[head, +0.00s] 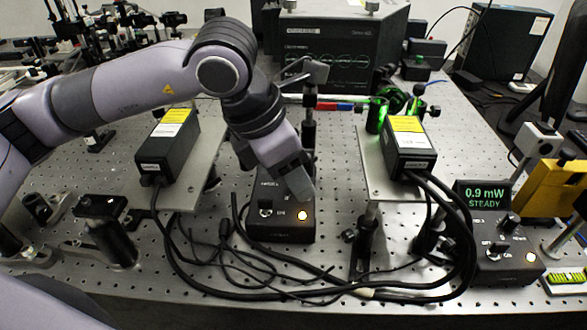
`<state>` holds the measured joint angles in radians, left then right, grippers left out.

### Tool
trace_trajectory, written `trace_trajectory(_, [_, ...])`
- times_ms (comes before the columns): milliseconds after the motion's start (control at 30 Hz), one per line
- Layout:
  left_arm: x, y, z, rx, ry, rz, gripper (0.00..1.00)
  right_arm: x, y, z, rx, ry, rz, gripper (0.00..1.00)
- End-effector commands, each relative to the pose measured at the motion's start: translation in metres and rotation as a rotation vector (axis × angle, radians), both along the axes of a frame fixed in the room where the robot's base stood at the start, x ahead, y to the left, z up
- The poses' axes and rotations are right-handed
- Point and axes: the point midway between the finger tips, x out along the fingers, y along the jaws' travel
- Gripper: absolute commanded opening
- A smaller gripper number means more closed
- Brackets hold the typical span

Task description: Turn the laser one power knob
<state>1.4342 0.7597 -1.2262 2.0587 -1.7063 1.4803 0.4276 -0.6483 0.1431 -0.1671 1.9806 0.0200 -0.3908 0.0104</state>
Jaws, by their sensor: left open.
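A small black control box (268,232) stands on the bench at the centre, with a toggle switch (265,208) and a lit amber lamp (302,215) on its face. Its label is too small to read surely. My left gripper (299,188) points down over the upper part of this box and hides any knob there. It is open; I cannot tell whether it touches the box. A similar control box (490,262) at the right shows a black knob (509,222) and a lit lamp. My right gripper is not in view.
Black laser heads (169,145) and (409,148) sit on metal plates left and right of the centre box. Loose black cables (280,285) lie in front of it. A display (483,197) at the right reads 0.9 mW STEADY. A large dark instrument (335,50) stands behind.

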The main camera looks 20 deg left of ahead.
Motion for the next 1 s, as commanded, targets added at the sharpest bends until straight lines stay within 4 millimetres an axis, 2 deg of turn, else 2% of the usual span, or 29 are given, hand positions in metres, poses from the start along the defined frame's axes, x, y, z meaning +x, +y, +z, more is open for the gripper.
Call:
trace_trajectory(100, [0.000,0.000,0.000,0.000,0.000,0.000,0.45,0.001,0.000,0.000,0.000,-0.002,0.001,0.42])
trace_trajectory(233, [0.000,0.000,0.000,0.000,0.000,0.000,0.03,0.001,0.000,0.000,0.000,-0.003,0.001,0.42])
trace_trajectory(267, [0.000,0.000,0.000,0.000,0.000,0.000,0.00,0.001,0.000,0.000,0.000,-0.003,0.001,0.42])
trace_trajectory(633, [0.000,0.000,-0.002,0.001,0.001,-0.044,0.00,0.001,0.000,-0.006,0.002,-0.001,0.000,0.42])
trace_trajectory(1000, [0.002,0.001,-0.002,-0.002,-0.001,-0.290,0.00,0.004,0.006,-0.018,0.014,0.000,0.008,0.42])
